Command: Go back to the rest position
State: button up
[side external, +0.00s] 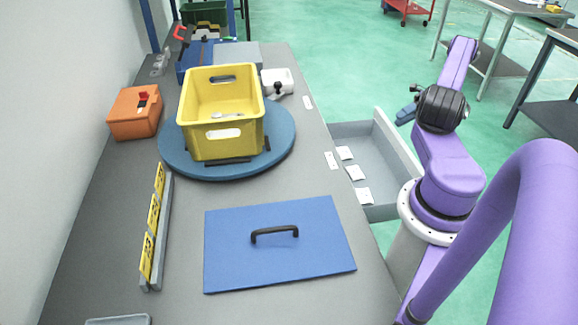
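My purple arm stands at the right, beside the workbench (180,280). A dark, small end piece that seems to be my gripper (406,112) shows left of a black joint, beyond the bench's right edge and above the floor side of the open drawer (392,150). Its fingers are too small to make out, so I cannot tell whether it is open or shut. No object can be made out in it. It is apart from everything on the bench.
A yellow crate (197,145) stands on a round blue turntable (283,140). A blue panel with a black handle (235,265) lies in front. An orange box (133,122) and a rail with yellow labels (162,235) are at left. The grey drawer juts out near my arm.

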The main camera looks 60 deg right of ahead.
jog(key=w+a+r+n+g+h, duration=0.1)
jog(key=w+a+r+n+g, duration=0.4)
jog(key=w+a+n, duration=0.35)
jog(key=w+a+r+n+g+h, duration=0.2)
jog(key=w+a+r+n+g, duration=0.3)
jog(key=w+a+n, duration=0.3)
jog(key=w+a+r+n+g+h, duration=0.1)
jog(key=a+r+n+h, duration=0.15)
jog(key=a, duration=0.25)
jog(key=a+r+n+g+h, duration=0.1)
jog(key=a+n, duration=0.3)
jog(key=a, duration=0.2)
jog(key=s+a+r+n+h, duration=0.2)
jog(key=s+a+n, duration=0.2)
jog(key=a+n, duration=0.35)
jog(key=s+a+r+n+h, duration=0.3)
jog(key=a+n, duration=0.3)
jog(key=a, duration=0.2)
jog(key=s+a+n+t, duration=0.2)
jog(key=s+n, duration=0.5)
jog(key=s+a+n+t, duration=0.2)
jog(key=s+n, duration=0.5)
jog(key=n, duration=0.1)
jog(key=shift+a+r+t, duration=0.3)
jog(key=shift+r+t, duration=0.1)
